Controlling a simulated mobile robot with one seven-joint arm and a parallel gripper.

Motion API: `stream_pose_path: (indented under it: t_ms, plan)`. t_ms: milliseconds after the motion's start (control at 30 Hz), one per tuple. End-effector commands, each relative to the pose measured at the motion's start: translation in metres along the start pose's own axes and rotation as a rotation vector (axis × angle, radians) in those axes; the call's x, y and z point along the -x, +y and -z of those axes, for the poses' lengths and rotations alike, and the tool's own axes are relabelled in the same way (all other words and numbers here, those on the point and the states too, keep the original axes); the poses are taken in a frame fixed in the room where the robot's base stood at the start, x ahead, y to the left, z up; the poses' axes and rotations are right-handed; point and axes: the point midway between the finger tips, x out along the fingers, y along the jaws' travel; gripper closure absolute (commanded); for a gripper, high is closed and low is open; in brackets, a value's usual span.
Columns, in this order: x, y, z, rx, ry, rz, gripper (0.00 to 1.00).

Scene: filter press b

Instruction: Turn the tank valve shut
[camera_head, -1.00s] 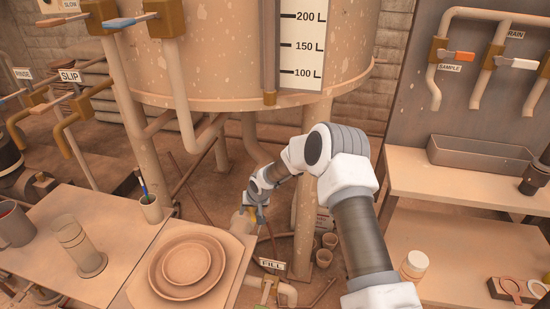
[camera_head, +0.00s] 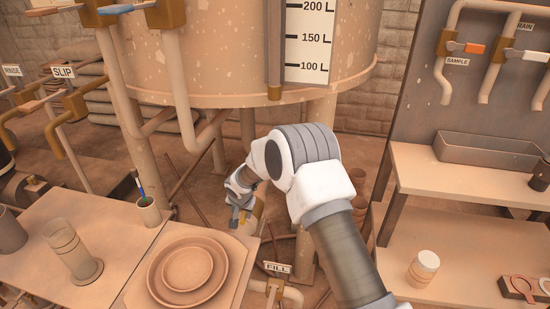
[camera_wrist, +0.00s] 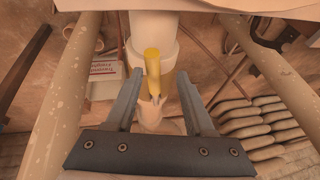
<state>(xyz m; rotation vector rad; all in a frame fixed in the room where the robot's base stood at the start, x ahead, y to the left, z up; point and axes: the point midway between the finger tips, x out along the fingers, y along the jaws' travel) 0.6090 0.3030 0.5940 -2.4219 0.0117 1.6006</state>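The tank (camera_head: 190,60) is a large beige drum with a level scale. Under it, the wrist view shows a pale vertical pipe (camera_wrist: 153,24) with a yellow valve handle (camera_wrist: 153,62) in front of it. My gripper (camera_wrist: 157,78) is open. Its two grey fingers stand on either side of the handle's lower part, with a visible gap at each side. In the head view my gripper (camera_head: 240,212) is low beneath the tank, left of my arm's elbow. The valve there is small and mostly hidden by my wrist.
A tank leg (camera_wrist: 60,85) and another (camera_wrist: 270,75) flank my gripper in the wrist view. A bench with stacked plates (camera_head: 188,270) and a pen cup (camera_head: 149,211) stands left. A FILL label (camera_head: 277,268) and pipe are close below. A panel with SAMPLE tap (camera_head: 457,48) stands right.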

Motion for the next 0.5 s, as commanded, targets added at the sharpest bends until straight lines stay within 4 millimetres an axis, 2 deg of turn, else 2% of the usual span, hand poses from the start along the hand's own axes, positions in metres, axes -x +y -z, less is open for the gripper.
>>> stream_pose_path:
  t_ms: [33,500]
  plan:
    - [0.018,-0.001,0.005,0.000,0.005,0.002,0.47]
    - [0.112,0.000,0.005,0.001,0.005,0.003,0.47]
